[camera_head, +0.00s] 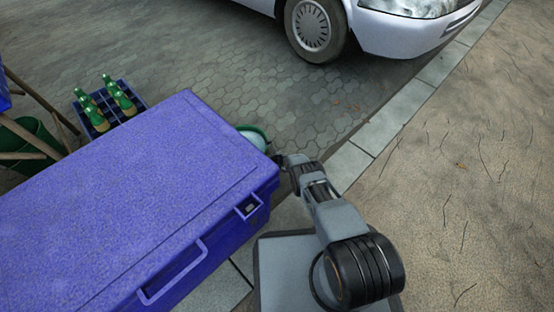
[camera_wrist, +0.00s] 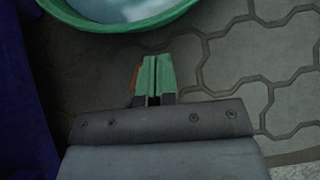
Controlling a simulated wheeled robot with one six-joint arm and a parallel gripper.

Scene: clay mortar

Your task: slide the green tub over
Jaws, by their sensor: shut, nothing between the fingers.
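The green tub (camera_wrist: 130,24) is at the top of the wrist view, cut off by the frame edge, with pale bluish contents inside its green rim. In the head view only part of the tub (camera_head: 246,128) shows behind the far right corner of the purple chest. My gripper (camera_wrist: 154,68) is shut and empty, with green fingertips. It is just short of the tub's near rim in the wrist view; I cannot tell if it touches. In the head view the fingertips are hidden behind the chest corner.
A large purple chest (camera_head: 120,190) fills the left and hides the ground behind it. It also edges the wrist view (camera_wrist: 20,110). A bottle crate (camera_head: 128,93) and a dark green bucket (camera_head: 30,140) stand far left. A silver car (camera_head: 400,30) is at the back. Paving right of the tub is clear.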

